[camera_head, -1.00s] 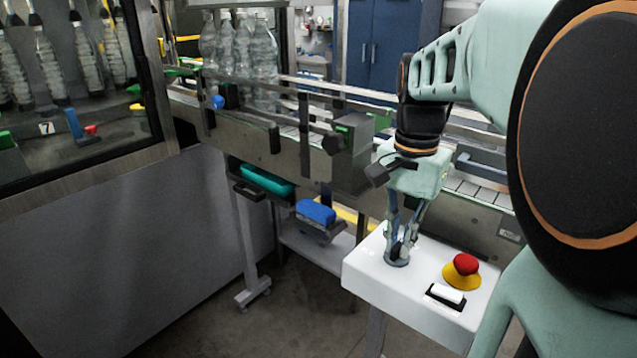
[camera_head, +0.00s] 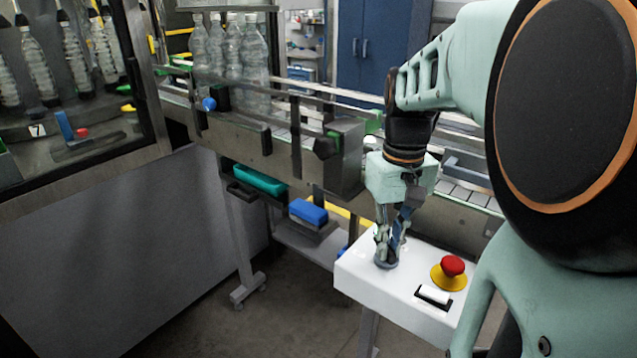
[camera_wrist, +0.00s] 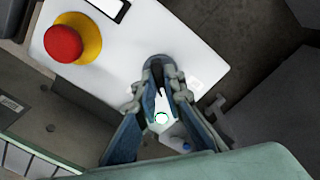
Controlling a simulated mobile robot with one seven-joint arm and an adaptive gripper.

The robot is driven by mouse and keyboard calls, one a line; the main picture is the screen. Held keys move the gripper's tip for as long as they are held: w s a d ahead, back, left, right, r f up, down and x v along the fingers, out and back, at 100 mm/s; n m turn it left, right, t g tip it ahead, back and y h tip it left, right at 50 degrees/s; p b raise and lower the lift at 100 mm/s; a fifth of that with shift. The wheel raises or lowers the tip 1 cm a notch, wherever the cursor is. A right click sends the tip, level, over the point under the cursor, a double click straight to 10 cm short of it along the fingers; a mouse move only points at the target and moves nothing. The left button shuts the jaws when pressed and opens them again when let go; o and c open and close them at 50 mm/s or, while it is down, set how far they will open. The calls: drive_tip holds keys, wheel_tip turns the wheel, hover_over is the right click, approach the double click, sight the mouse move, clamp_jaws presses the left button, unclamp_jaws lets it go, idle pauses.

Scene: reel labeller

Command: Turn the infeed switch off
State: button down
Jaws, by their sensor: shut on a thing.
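The infeed switch is a dark rotary knob with a round grey base (camera_head: 386,264) on the white control box (camera_head: 355,285). My gripper (camera_head: 387,256) points down over it with its fingers closed around the knob. The fingers hide most of the knob, so its exact setting cannot be read. In the wrist view, the fingertips (camera_wrist: 159,63) meet around the dark knob against the white panel.
A red mushroom button on a yellow base (camera_head: 451,269) and a white rocker switch (camera_head: 434,296) sit close to the right of the knob. The conveyor (camera_head: 270,140) with clear bottles (camera_head: 232,55) runs behind the box. Open floor lies front left.

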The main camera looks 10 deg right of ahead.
drive_tip(key=n, duration=0.3)
drive_tip(key=shift+r+n+p, duration=0.1)
drive_tip(key=shift+n+p, duration=0.25)
drive_tip(key=shift+n, duration=1.75)
drive_tip(key=c, duration=2)
unclamp_jaws()
wheel_tip(320, 180, up, 12)
drive_tip(key=shift+f, duration=0.1)
